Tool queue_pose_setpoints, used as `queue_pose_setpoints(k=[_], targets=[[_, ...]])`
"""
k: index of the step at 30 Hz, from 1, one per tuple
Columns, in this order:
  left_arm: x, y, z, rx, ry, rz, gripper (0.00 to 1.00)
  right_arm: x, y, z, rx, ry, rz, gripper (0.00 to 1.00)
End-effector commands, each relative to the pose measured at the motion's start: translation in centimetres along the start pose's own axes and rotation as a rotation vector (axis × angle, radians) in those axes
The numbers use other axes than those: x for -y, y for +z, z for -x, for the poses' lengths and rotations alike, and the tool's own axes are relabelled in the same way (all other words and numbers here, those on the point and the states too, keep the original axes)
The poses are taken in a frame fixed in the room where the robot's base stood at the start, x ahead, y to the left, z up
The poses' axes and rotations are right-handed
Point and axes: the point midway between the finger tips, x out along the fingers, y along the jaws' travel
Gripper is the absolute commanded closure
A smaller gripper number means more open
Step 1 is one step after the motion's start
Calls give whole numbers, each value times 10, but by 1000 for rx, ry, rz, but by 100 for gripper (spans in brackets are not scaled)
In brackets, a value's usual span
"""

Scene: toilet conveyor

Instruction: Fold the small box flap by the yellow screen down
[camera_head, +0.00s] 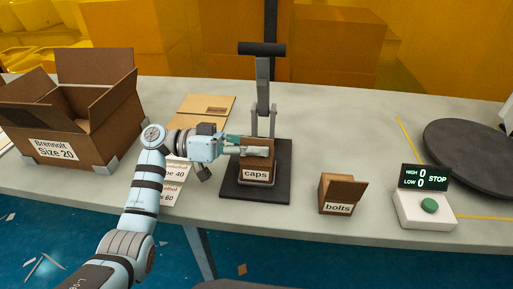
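A small brown box labelled "caps" (257,174) stands on the black base of a lever press (228,187). My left gripper (254,148) reaches in from the left and lies across the top of this box, at its opening. The fingers overlap the box's upper part, so its flaps are mostly hidden. I cannot tell whether the fingers touch a flap or how far apart they are. The yellow see-through screen (225,62) stands behind the table. My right gripper is not in view.
The press lever (262,85) rises just behind the caps box. A small open "bolts" box (328,190) and a counter with a green button (429,206) stand to the right. A large open carton (95,140) is at left; flat cardboard (193,104) lies behind my arm.

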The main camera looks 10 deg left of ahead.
Motion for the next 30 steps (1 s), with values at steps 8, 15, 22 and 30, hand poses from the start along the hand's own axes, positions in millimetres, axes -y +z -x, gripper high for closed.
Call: queue_pose_setpoints(k=[8, 15, 22, 30], targets=[[4, 0, 0, 0, 0, 97, 100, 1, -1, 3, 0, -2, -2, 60], [4, 0, 0, 0, 0, 113, 100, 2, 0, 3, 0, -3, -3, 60], [4, 0, 0, 0, 0, 112, 100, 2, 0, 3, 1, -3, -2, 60], [4, 0, 0, 0, -1, 112, 77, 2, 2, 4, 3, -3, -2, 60]])
